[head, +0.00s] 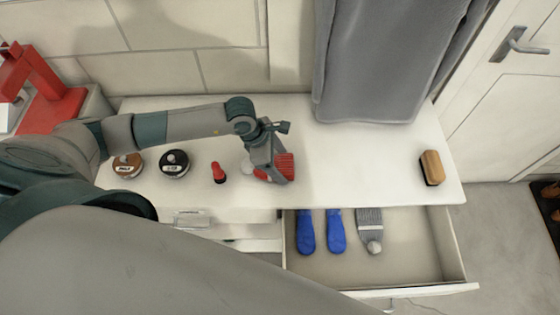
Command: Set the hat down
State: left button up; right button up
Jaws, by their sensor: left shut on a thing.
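My left gripper (268,174) points down over the middle of the white cabinet top. It is shut on a red ribbed hat (287,164), mostly hidden behind the fingers. A pale round pompom (248,168) shows on the left side of the gripper. I cannot tell whether the hat touches the cabinet top. A second hat, grey with a ribbed cuff (369,218) and a pale pompom, lies in the open drawer (415,255). My right gripper is not in view.
Two round tins (128,165) (174,163) and a small red bottle (218,173) stand left of the gripper. A brown brush (432,168) stands at the right end. Two blue items (320,232) lie in the drawer. A grey garment (385,60) hangs behind.

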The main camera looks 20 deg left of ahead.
pick_arm(q)
jog(key=o, duration=1)
jog(key=shift+o, duration=0.2)
jog(key=shift+r, duration=0.15)
jog(key=shift+a+r, duration=0.2)
jog(key=shift+r, duration=0.2)
jog(key=b+v, duration=0.4)
jog(key=v, duration=0.7)
